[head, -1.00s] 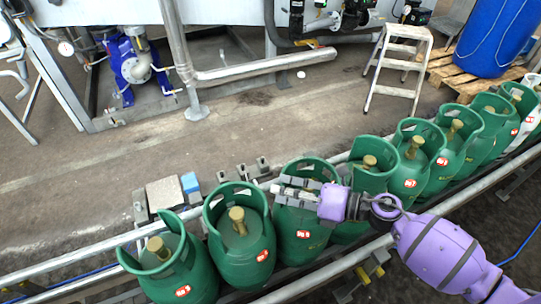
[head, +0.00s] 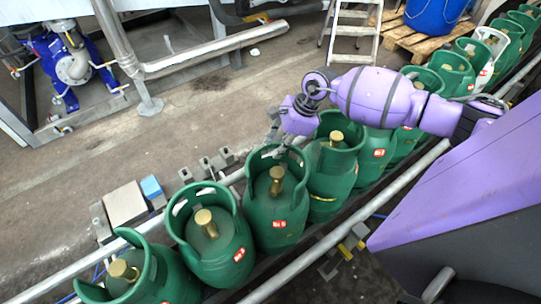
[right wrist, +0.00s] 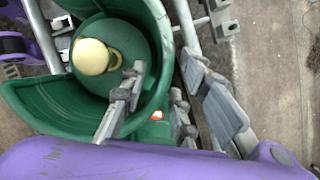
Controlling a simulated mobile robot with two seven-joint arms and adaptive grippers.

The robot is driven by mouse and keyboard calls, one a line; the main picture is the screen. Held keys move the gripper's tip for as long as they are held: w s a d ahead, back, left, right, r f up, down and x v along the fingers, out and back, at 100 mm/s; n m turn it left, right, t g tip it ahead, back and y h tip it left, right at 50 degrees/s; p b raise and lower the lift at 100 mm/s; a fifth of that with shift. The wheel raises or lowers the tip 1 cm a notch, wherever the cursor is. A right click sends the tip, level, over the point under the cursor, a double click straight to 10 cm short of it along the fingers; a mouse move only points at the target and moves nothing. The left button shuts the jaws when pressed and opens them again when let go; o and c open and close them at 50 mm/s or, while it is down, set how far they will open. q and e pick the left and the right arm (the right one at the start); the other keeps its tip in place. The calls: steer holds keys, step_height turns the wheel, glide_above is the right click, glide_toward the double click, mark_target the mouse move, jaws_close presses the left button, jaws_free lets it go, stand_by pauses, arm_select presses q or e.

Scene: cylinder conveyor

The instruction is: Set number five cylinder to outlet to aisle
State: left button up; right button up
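Several green gas cylinders with brass valves and red-white number labels stand in a row on the conveyor; the label numbers are too small to read surely. My right gripper (head: 277,138) is at the far-side collar of the third green cylinder from the left (head: 275,220). In the right wrist view, one finger of the right gripper (right wrist: 165,95) is inside a green cylinder's collar (right wrist: 160,40) and the other is outside. The fingers are apart with the collar wall between them; contact is unclear. My left gripper is not in view.
Metal rails (head: 330,238) run along the row. A small block with a blue piece (head: 151,187) sits by the far rail. A step stool (head: 348,30), a blue barrel (head: 435,14) on a pallet and a white cylinder (head: 494,42) are farther back. Floor beyond the far rail is mostly clear.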

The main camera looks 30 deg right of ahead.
glide_above(265, 167)
steer(key=d, duration=0.2)
steer(key=shift+s+f, duration=0.15)
steer(key=shift+f, duration=1.15)
steer(key=shift+s+f, duration=0.15)
steer(key=shift+f, duration=1.1)
jaws_close()
